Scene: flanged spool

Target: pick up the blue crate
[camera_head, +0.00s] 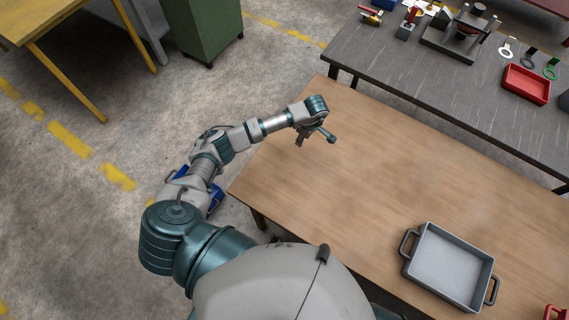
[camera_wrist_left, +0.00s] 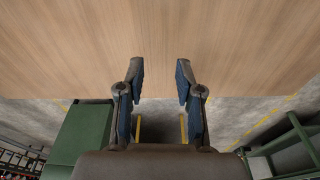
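The blue crate (camera_head: 214,196) stands low on the floor at the left end of the wooden table in the head view. My left arm hides most of it, and only blue parts show on either side of the arm. My left gripper (camera_head: 316,138) is above the far left part of the table, away from the crate. In the left wrist view the left gripper (camera_wrist_left: 160,82) is open, with nothing between its fingers and bare wood beyond them. The blue crate is not seen in the wrist view. My right gripper is not in view.
The wooden table (camera_head: 345,200) is mostly clear. A grey tray with handles (camera_head: 450,262) sits at its right. Behind is a dark workbench (camera_head: 440,75) with a red bin (camera_head: 526,84) and tools. A green cabinet (camera_head: 199,28) and yellow table (camera_head: 35,20) stand at the upper left.

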